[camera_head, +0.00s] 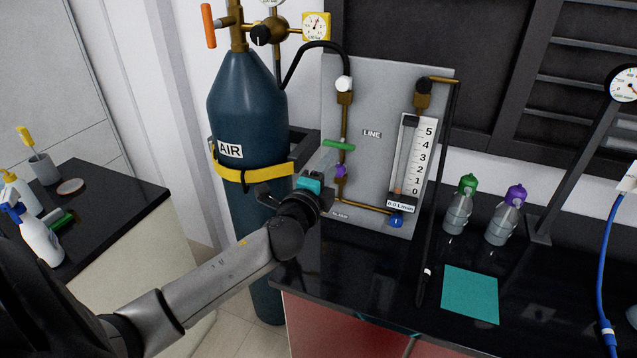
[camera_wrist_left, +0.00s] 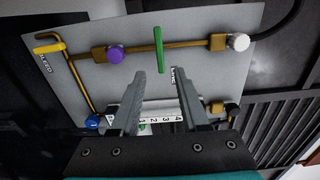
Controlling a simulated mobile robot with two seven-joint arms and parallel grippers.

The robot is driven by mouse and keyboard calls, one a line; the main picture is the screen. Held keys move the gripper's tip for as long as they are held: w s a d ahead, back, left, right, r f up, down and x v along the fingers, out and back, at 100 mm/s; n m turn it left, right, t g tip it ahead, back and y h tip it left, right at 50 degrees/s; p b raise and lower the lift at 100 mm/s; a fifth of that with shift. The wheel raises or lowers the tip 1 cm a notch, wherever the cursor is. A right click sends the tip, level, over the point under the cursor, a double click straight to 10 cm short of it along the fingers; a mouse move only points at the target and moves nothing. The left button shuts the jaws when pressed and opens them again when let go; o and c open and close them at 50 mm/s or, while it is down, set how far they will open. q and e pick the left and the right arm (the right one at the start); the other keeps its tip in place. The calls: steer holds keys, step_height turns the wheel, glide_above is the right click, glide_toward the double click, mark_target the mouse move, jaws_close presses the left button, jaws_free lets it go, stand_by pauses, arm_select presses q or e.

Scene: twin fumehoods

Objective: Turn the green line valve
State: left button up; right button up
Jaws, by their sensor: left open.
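The green line valve handle (camera_head: 339,145) is a bar lying crosswise to the brass pipe on the grey panel (camera_head: 378,101), beside the LINE label (camera_head: 372,134). In the left wrist view the green handle (camera_wrist_left: 158,48) stands above the gap between my fingertips, its lower end near their level. My left gripper (camera_head: 329,160) is in front of the panel, just below the handle in the head view. In the left wrist view my left gripper (camera_wrist_left: 161,76) is open, with nothing between its fingers. Touch with the handle cannot be seen. My right gripper is not in view.
A purple knob (camera_wrist_left: 115,54), white knob (camera_wrist_left: 240,41) and yellow bleed handle (camera_wrist_left: 49,47) sit nearby on the piping. A flowmeter (camera_head: 411,160) is right of the valve. A blue AIR cylinder (camera_head: 247,105) stands left. Two bottles (camera_head: 458,212) (camera_head: 501,228) stand right on the black bench.

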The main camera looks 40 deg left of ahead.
arm_select(q)
steer(key=v, duration=0.6)
steer(key=shift+s, duration=0.1)
stand_by(0.5)
steer(key=s+d+f+n+g, duration=0.5)
steer(key=s+f+n+g, duration=0.4)
steer(key=f, duration=0.3)
steer(key=s+d+f+n+g+h, duration=0.45)
steer(key=s+d, duration=0.55)
steer(key=s, duration=0.5)
step_height(320, 180, down, 30)
steer(key=s+g+b, duration=0.2)
steer(key=b, duration=0.5)
steer(key=s+a+f+g+b, duration=0.1)
steer(key=s+f+b, duration=0.4)
steer(key=s+f, duration=1)
step_height(320, 180, down, 4)
steer(key=shift+s+a+f, duration=0.1)
steer(key=shift+s+a, duration=0.2)
steer(key=shift+a, duration=0.1)
